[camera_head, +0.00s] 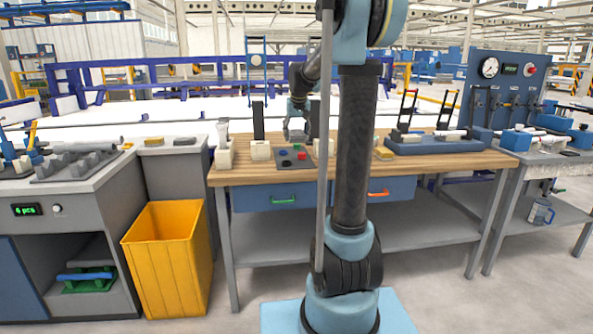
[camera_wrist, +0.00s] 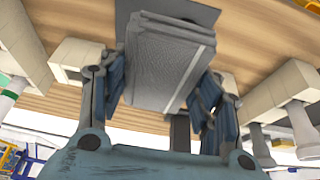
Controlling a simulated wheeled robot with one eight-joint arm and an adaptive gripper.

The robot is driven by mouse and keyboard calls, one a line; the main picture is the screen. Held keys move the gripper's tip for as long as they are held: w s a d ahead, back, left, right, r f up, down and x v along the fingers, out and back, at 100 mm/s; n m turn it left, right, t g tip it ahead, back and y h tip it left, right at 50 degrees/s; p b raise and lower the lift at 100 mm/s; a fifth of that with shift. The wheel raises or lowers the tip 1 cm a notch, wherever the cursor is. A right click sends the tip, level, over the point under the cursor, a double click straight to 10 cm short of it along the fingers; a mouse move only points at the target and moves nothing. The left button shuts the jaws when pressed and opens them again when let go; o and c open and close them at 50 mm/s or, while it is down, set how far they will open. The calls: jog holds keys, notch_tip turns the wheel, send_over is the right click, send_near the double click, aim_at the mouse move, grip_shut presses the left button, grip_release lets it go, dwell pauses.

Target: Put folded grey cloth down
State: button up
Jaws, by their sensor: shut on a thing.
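The folded grey cloth (camera_wrist: 168,62) fills the middle of the wrist view. It is a layered grey bundle with a pale stripe along one side. My gripper (camera_wrist: 160,88) is shut on it, with a blue finger at each side of the cloth. In the head view my gripper (camera_head: 297,133) is above the wooden workbench (camera_head: 240,178), over the dark panel with coloured buttons. The cloth is too small there to make out clearly. I cannot tell whether the cloth touches the surface below.
The dark panel (camera_head: 290,163) lies between cream blocks, one at its left (camera_head: 260,150). Cream holders also flank my gripper in the wrist view, left (camera_wrist: 78,60) and right (camera_wrist: 280,88). A yellow bin (camera_head: 170,260) is at the left.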

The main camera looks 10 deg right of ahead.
jog(key=shift+s+d+f, duration=0.1)
jog(key=shift+f, duration=4.9)
jog(key=shift+f, duration=0.3)
jog(key=o, duration=1.6)
jog(key=shift+o, duration=0.2)
